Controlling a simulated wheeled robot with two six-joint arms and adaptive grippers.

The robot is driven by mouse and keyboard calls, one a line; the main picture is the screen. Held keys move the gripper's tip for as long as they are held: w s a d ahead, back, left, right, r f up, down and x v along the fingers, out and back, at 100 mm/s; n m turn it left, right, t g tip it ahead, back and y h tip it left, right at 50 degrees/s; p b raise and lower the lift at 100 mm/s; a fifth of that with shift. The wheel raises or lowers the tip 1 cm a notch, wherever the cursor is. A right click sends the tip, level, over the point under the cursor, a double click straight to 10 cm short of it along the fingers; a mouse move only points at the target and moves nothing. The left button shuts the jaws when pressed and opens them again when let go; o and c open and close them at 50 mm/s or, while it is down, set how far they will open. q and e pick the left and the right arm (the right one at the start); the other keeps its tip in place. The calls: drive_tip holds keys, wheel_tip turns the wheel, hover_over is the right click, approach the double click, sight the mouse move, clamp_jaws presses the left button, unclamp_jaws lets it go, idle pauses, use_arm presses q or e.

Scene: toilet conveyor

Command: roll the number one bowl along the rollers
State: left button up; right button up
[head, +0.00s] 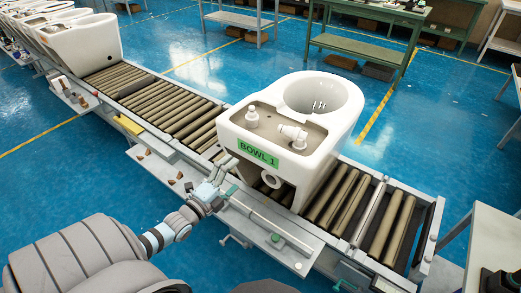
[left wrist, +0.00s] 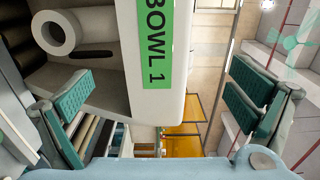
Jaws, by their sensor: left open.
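The number one bowl (head: 333,125) is a white toilet with a green "BOWL 1" label (head: 258,154). It stands upright on the brown rollers (head: 345,200) of the conveyor, near their right end. My left gripper (head: 220,172) is at the near left side of the bowl, close to its lower corner. In the left wrist view the left gripper's green-padded fingers (left wrist: 163,92) are spread wide. The labelled end of the bowl (left wrist: 160,100) shows between and beyond them. I cannot tell whether a finger touches it. My right gripper is not in view.
More white bowls (head: 80,40) stand on the conveyor at the upper left. Bare rollers (head: 165,98) lie between them and the number one bowl. A metal side ledge (head: 265,225) runs along the near edge. A green table (head: 370,45) stands behind, beyond blue floor.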

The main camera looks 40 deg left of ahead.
sight(257, 153)
use_arm(q)
drive_tip(key=w+b, duration=0.2)
drive_tip(key=w, duration=0.1)
drive_tip(key=w+b, duration=0.2)
drive_tip(key=w, duration=0.1)
drive_tip(key=w+f+b, duration=0.1)
drive_tip(key=w+b, duration=0.1)
drive_tip(key=w, duration=0.1)
drive_tip(key=shift+w+a+f, duration=0.1)
drive_tip(key=w, duration=0.2)
drive_tip(key=shift+w+a+r, duration=0.15)
drive_tip(key=shift+w+r, duration=0.25)
drive_tip(key=shift+w, duration=0.75)
